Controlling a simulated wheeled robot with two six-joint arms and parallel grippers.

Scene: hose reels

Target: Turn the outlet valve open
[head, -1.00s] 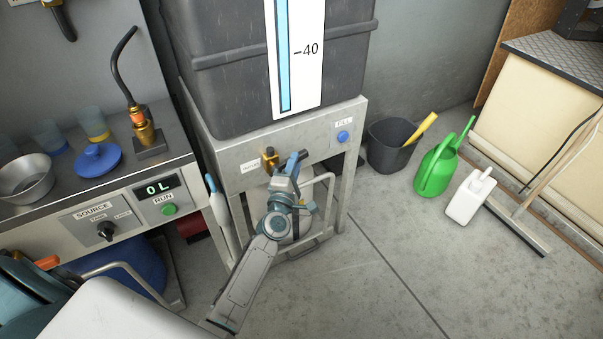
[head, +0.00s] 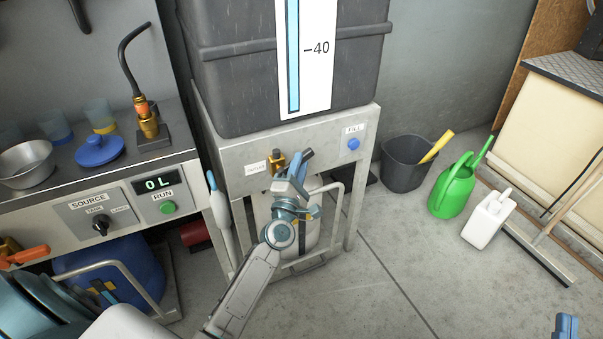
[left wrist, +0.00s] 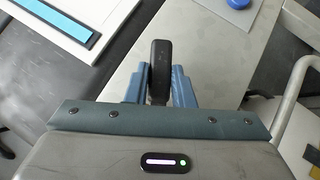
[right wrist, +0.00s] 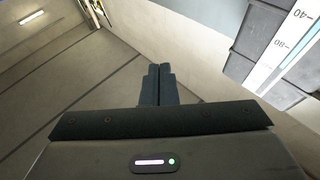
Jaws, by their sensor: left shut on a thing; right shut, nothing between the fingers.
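The outlet valve (head: 277,161) is a small brass fitting on the front of the grey tank stand, beside a small label. Its black lever (left wrist: 160,72) stands between the blue fingers of my left gripper (left wrist: 160,85) in the left wrist view. In the head view my left gripper (head: 297,166) is at the valve's right side, shut on the lever, and hides much of it. My right gripper (right wrist: 160,85) is shut and empty, away from the valve. Its blue fingertips show at the head view's lower right corner (head: 566,326).
The dark tank (head: 235,70) with a level gauge (head: 318,85) stands above the valve. A blue FILL button (head: 353,144) is to the right. A bench with a RUN button (head: 168,208) is at left. A bucket (head: 402,175) and green watering can (head: 452,195) stand on the floor.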

